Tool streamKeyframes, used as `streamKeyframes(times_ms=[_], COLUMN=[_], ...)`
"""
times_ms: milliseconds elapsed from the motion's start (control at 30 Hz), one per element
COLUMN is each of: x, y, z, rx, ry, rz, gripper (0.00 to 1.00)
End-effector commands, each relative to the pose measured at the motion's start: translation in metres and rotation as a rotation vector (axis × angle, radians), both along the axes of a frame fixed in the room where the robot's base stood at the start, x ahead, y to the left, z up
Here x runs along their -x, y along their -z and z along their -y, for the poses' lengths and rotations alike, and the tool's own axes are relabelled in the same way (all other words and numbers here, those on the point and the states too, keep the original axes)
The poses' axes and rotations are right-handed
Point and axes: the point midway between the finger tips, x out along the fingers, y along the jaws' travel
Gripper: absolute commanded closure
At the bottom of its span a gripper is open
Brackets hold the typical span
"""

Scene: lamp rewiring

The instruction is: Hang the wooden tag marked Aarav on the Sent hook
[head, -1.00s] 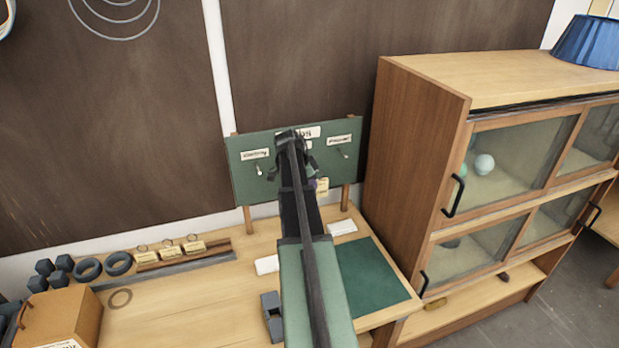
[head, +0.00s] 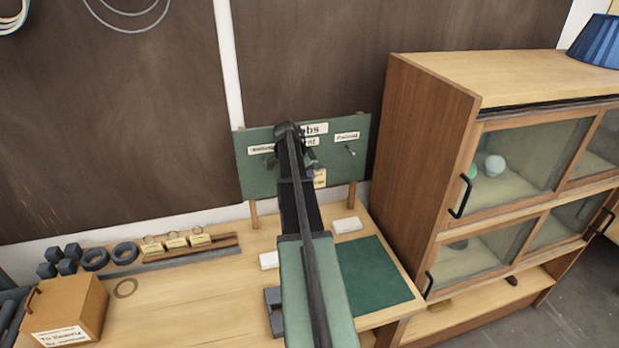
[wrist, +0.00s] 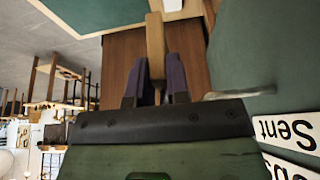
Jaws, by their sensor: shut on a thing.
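My gripper (head: 312,168) is in front of the green board (head: 352,165), below its Sent label (head: 312,142). It is shut on a small wooden tag (head: 319,179), which hangs just below the fingers. In the wrist view the tag (wrist: 155,40) shows nearly edge-on between the two dark fingers; its name cannot be read. The Sent label (wrist: 285,132) is at the right there. A grey metal hook (wrist: 240,93) sticks out from the board beside the fingers, apart from the tag. In the head view my arm hides that hook.
A hook (head: 350,150) under the right-hand label is empty. Several tags (head: 176,240) stand on a wooden rack at the left of the bench. A glass-fronted cabinet (head: 425,150) rises close to the board's right. A green mat (head: 375,275) lies on the bench.

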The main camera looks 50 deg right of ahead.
Motion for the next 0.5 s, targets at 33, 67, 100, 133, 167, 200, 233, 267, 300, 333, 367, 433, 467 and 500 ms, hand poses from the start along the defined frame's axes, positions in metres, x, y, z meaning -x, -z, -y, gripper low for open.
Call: streamKeyframes(times_ms=[33, 67, 100, 133, 167, 200, 233, 267, 300, 333, 367, 433, 467, 500], x=[-0.004, -0.006, -0.009, -0.010, -0.012, -0.015, -0.017, -0.019, -0.021, -0.023, -0.025, -0.030, -0.032, -0.034], y=[0.001, 0.001, 0.001, 0.001, 0.002, 0.002, 0.002, 0.002, 0.003, 0.003, 0.003, 0.004, 0.004, 0.004], z=[0.003, 0.005, 0.007, 0.008, 0.009, 0.011, 0.013, 0.014, 0.016, 0.017, 0.019, 0.022, 0.024, 0.025], rx=[0.000, 0.000, 0.000, 0.000, 0.000, 0.000, 0.000, 0.000, 0.000, 0.001, 0.001, 0.001, 0.001, 0.001], ry=[0.000, 0.000, 0.000, 0.000, 0.000, 0.000, 0.000, 0.000, 0.000, 0.001, 0.001, 0.001, 0.001, 0.001], rz=[0.000, 0.000, 0.000, 0.000, 0.000, 0.000, 0.000, 0.000, 0.000, 0.001, 0.001, 0.001, 0.001, 0.001], gripper=[1.00, 1.00, 1.00, 1.00, 1.00, 1.00, 1.00, 1.00, 1.00, 1.00, 1.00, 1.00, 1.00, 1.00])
